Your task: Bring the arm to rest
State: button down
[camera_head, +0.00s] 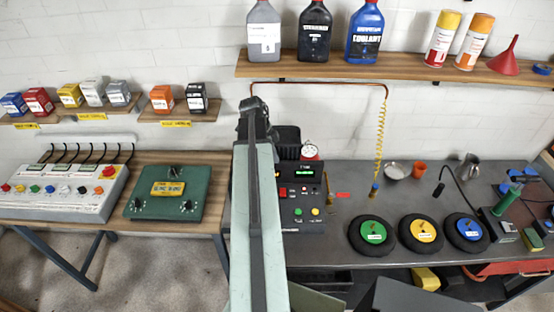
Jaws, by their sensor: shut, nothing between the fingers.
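My arm (260,220) rises from the bottom middle of the head view as a long pale green link with a dark strip along it. My gripper (254,108) is the small dark end at the top of the arm, in front of the white brick wall. It is shut with nothing between its fingers. It shows small, and its finger detail is hard to make out. It appears apart from the shelves and the bench. The arm hides part of the gap between the two benches and the left side of the dark control machine (302,200).
The left wooden bench (160,225) holds a switch panel and a green box. The right grey bench (335,235) holds three round black discs, a bowl and a lamp. An upper shelf (420,68) with bottles and cans and small-box shelves (110,108) line the wall.

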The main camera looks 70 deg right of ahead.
jog(key=shift+w+r, duration=0.1)
jog(key=shift+r, duration=0.05)
dwell(0.3)
jog(key=w+a+f+n+b, duration=0.1)
jog(key=w+a+n, duration=0.1)
jog(key=w+a, duration=0.6)
jog(key=w+a+f+n+t+b, duration=0.1)
jog(key=w+a+n, duration=0.2)
jog(key=w+a, duration=0.6)
jog(key=w+a+f+n+t+b, duration=0.1)
jog(key=w+a+n, duration=0.2)
jog(key=w+a, duration=0.6)
jog(key=shift+w+f+h+b, duration=0.15)
jog(key=shift+w+f, duration=0.05)
jog(key=shift+w, duration=0.35)
jog(key=shift+w+f+h+b, duration=0.15)
jog(key=shift+w, duration=0.4)
jog(key=w+a+f+n+y+b, duration=0.1)
jog(key=a+n, duration=1)
jog(key=a, duration=0.5)
jog(key=w+a+f+n+y+b, duration=0.1)
jog(key=a+n, duration=1.1)
jog(key=a, duration=0.4)
jog(key=shift+a+f+n+t+y, duration=0.25)
jog(key=shift+f+n+t+y, duration=0.05)
jog(key=shift+y, duration=0.1)
